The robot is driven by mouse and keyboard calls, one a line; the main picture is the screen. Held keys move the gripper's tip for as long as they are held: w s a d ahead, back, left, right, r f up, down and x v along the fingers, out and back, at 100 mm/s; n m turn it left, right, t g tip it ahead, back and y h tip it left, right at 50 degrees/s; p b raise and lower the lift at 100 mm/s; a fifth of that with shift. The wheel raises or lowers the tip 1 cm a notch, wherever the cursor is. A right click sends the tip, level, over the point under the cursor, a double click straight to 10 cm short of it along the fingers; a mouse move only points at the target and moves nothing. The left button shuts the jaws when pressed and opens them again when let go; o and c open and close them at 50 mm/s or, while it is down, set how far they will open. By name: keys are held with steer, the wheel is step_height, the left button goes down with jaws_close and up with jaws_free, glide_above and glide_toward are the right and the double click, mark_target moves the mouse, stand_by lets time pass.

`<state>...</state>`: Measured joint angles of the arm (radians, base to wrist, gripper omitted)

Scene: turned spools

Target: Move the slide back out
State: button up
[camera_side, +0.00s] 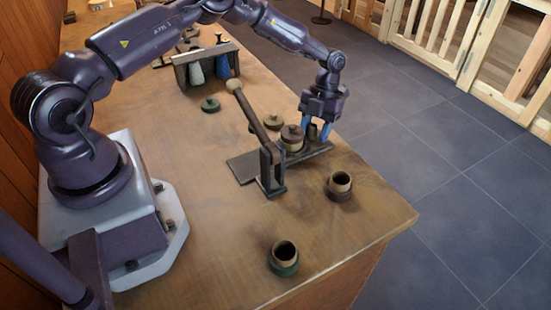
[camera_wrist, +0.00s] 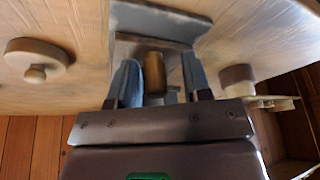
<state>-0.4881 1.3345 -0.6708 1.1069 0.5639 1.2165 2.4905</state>
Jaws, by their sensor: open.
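The slide is a dark flat bar (camera_side: 245,167) on the bench, running beneath a lever press (camera_side: 271,172) with a round-knobbed handle. A short brown post (camera_wrist: 154,73) stands at its right end. My gripper (camera_side: 314,130) is low over that end with its blue fingers open on either side of the post. In the wrist view the left finger is very near the post, and a gap shows at the right finger. Whether either touches is unclear. A dark-topped wooden spool (camera_side: 291,138) appears at the slide, just left of my gripper; its base is partly hidden.
A dark-banded spool (camera_side: 339,186) stands right of the press, near the bench edge. A green-based spool (camera_side: 284,259) stands at the front. Knobbed lids (camera_side: 210,104) (camera_side: 273,121) lie behind. A rack (camera_side: 207,66) holds white and blue items farther back. Bench left of the slide is clear.

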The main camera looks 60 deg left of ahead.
steer(key=shift+a+r, duration=0.15)
steer(key=shift+r, duration=1.55)
steer(key=shift+a+r, duration=0.1)
steer(key=shift+r, duration=1.6)
jaws_close()
steer(key=shift+r, duration=2)
steer(key=c, duration=0.9)
jaws_free()
